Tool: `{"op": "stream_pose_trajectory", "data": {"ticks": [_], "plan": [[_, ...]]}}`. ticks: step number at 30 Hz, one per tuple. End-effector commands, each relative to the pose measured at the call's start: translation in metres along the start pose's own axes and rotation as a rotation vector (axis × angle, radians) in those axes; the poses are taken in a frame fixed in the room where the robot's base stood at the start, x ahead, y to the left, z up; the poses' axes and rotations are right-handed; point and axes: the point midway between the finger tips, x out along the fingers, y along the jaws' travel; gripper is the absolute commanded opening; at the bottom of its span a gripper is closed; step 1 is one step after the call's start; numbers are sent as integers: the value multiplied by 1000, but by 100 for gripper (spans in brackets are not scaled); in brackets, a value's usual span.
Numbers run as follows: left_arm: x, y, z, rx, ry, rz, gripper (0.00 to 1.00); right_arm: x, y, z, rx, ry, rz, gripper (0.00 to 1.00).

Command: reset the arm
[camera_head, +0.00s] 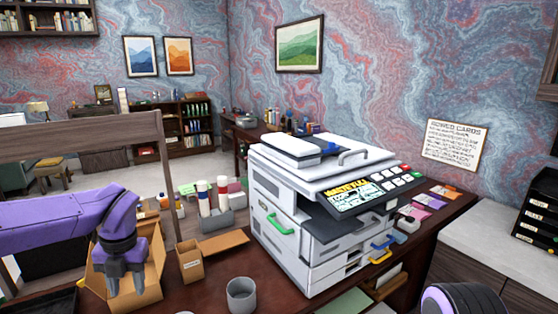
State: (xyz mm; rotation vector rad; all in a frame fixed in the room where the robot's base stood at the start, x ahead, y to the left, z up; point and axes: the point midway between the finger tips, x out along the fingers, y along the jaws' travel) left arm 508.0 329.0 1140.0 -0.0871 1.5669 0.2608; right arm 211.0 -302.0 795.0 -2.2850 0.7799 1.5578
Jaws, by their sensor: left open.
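My left arm comes in from the left, purple, with the forearm level and the wrist bent down. My left gripper (126,279) points down, its two dark fingers apart, with nothing seen between them. It is at an open cardboard box (150,291) on the desk and hides part of it; I cannot tell how deep the fingers reach. A purple and black rounded part of my right arm (456,299) shows at the bottom right edge; its gripper is out of the picture.
A large white copier (285,225) with a green handle fills the desk's middle. A grey cup (241,294), a small cardboard container (190,264) and a grey holder with bottles (212,218) stand left of it. A wooden frame (80,137) rises behind my left arm.

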Motion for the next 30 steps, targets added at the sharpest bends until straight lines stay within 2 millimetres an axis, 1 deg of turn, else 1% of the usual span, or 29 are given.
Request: {"op": "stream_pose_trajectory", "data": {"ticks": [1,5,8,10,14,15,17,18,20,21,23,24,26,27,29,30], "plan": [[12,4,-2,23,6,39,45,0,0,0,0,1,-1,43],[39,12,-6,103,10,150,45,1,-1,-1,1,2,-1,43],[67,18,-11,201,16,263,45,0,-1,-1,1,2,-1,43],[91,25,-16,306,25,365,45,0,0,0,1,2,-1,43],[144,36,-32,595,47,578,45,0,0,0,0,1,-1,43],[162,39,-39,713,58,644,45,0,0,0,0,1,-1,43],[191,40,-52,924,75,737,45,0,0,0,0,1,-1,43],[212,40,-65,1093,89,790,45,0,0,0,1,1,-1,43],[245,36,-89,1380,108,845,45,0,0,0,1,1,-1,43],[266,32,-110,1579,119,857,45,0,0,0,1,1,-1,43],[290,24,-141,1843,125,842,45,0,0,0,1,1,-1,43],[303,20,-162,1988,125,818,45,0,0,0,1,1,-1,43],[318,14,-192,2182,121,765,45,0,0,0,1,1,-1,43],[326,11,-212,2297,116,723,45,0,0,0,0,1,-1,43],[335,8,-240,2447,106,655,45,0,0,0,0,1,-1,43],[340,6,-260,2540,97,602,45,0,0,0,0,1,-1,43]]}}
